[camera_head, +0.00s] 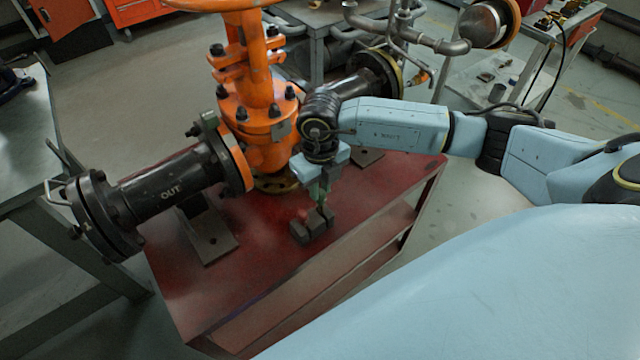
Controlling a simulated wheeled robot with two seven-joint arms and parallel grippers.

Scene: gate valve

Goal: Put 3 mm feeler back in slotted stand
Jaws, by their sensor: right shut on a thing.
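The slotted stand (302,233) is a small dark block on the red bench top, in front of the orange valve. My right gripper (320,202) points down just above the stand, with its arm coming in from the right. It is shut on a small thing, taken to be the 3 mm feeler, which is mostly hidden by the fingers. A small red part shows by the fingertips, close to the stand's top. I cannot tell whether the feeler is in a slot or just above it. My left gripper is not in view.
The orange gate valve (262,137) stands right behind my right gripper. The red bench (262,262) is clear in front of the stand. A grey table (30,150) is at the left.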

